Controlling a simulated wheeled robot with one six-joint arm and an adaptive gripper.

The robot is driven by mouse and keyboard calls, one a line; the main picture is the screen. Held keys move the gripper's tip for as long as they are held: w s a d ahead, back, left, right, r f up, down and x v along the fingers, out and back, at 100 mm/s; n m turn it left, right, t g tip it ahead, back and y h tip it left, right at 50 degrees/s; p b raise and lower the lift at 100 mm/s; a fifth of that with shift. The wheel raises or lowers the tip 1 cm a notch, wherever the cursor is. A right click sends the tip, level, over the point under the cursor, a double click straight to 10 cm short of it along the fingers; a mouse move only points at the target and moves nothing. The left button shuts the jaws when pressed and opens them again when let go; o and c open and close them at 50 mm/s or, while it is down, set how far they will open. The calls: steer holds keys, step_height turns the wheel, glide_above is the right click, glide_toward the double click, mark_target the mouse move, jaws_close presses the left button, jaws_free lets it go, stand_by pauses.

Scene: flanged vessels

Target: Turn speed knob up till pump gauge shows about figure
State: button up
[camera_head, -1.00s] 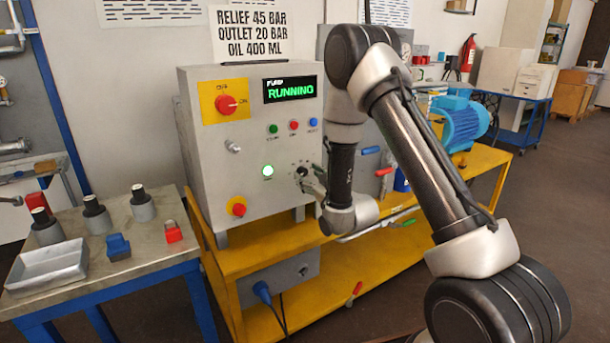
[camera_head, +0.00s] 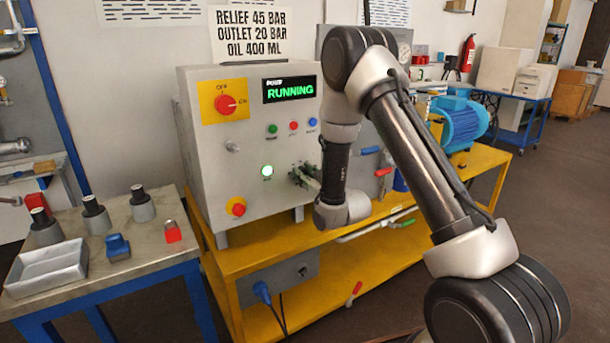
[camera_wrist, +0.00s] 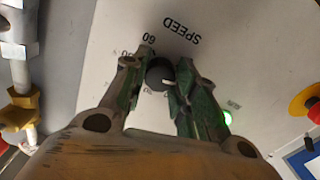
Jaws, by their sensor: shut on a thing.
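The black speed knob (camera_wrist: 159,73) is on the light grey panel below the upside-down word SPEED in the wrist view. Dial numbers, including 60, show around it. My gripper (camera_wrist: 161,72) is shut on the knob, one finger on each side. In the head view my gripper (camera_head: 305,177) reaches the lower right of the control box (camera_head: 240,150); the knob is hidden there behind the fingers. The box display (camera_head: 290,89) reads RUNNING in green. A round gauge (camera_head: 404,52) shows partly behind my arm; its reading is too small to tell.
A lit green lamp (camera_head: 267,171) sits just left of my gripper. A red stop button on yellow (camera_head: 238,208) and a red switch (camera_head: 226,104) are on the same panel. A blue pump motor (camera_head: 462,125) stands on the yellow bench (camera_head: 270,245) to the right.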

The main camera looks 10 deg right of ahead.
steer(key=shift+m, duration=1)
steer(key=o, duration=1)
steer(key=v, duration=0.7)
steer(key=shift+s+r, duration=0.1)
steer(key=shift+s, duration=0.1)
